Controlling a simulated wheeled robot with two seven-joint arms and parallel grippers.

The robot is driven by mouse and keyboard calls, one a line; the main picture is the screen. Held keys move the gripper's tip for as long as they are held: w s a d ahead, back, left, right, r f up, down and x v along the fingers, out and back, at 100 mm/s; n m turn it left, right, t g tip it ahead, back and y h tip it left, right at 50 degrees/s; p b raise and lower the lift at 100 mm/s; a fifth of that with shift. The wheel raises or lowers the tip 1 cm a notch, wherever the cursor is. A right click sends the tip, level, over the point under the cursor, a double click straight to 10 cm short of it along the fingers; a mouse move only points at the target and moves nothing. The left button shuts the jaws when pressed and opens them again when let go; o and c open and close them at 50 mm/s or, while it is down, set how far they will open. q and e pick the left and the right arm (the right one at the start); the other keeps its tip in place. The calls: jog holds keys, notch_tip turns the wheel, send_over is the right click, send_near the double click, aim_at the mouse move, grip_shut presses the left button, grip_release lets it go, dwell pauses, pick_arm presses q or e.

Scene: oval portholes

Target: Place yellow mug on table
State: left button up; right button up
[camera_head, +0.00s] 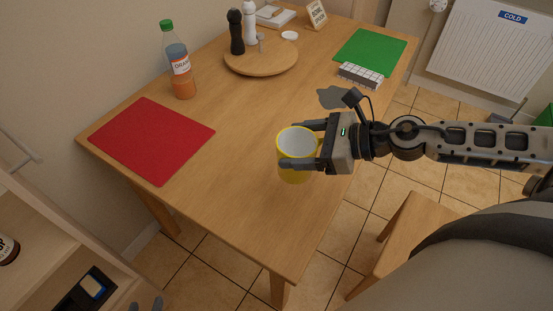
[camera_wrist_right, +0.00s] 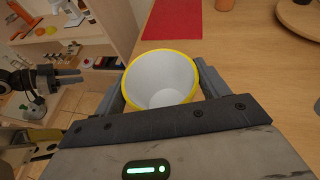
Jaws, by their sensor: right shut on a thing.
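The yellow mug (camera_head: 292,175) has a white inside and stands upright at the right long side of the wooden table (camera_head: 235,205). My right gripper (camera_head: 308,146) is shut on it, one finger on each side. I cannot tell whether the mug's base touches the table. In the right wrist view the mug (camera_wrist_right: 161,79) sits between the fingers, its open top towards the camera. My left gripper (camera_head: 146,304) barely shows at the bottom left of the head view, its tips apart and empty; it also shows in the right wrist view (camera_wrist_right: 80,76).
A red mat (camera_head: 150,140), an orange juice bottle (camera_head: 179,65) and a round wooden board (camera_head: 261,58) with dark and white mills are on the table. The near table end is clear.

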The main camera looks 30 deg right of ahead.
aim_at(290, 146)
jog(key=shift+w+a+f, duration=0.15)
jog(key=shift+w+a, duration=0.05)
jog(key=shift+w, duration=0.7)
jog(key=w+f, duration=0.1)
jog(key=w+f+b, duration=0.1)
jog(key=f, duration=0.1)
jog(key=w+a+f+b, duration=0.1)
jog(key=w+f, duration=0.1)
jog(key=shift+f, duration=0.15)
jog(key=shift+w+f+b, duration=0.1)
jog(key=shift+f+b, duration=0.05)
jog(key=shift+b, duration=0.15)
jog(key=f+b, duration=0.3)
jog(key=shift+w+f, duration=0.25)
jog(key=shift+f, duration=0.15)
jog(key=shift+r, duration=0.15)
jog(key=shift+f+b, duration=0.25)
jog(key=shift+b, duration=0.05)
jog(key=o, duration=1.1)
pick_arm(q)
jog(key=shift+w+d+f+t+h, duration=0.2)
jog(key=shift+d+f, duration=0.1)
jog(key=shift+f, duration=0.2)
jog(key=shift+w+d+f+t+h, duration=0.15)
jog(key=shift+d+f, duration=0.1)
jog(key=shift+f, duration=0.2)
pick_arm(e)
jog(key=shift+o, duration=0.3)
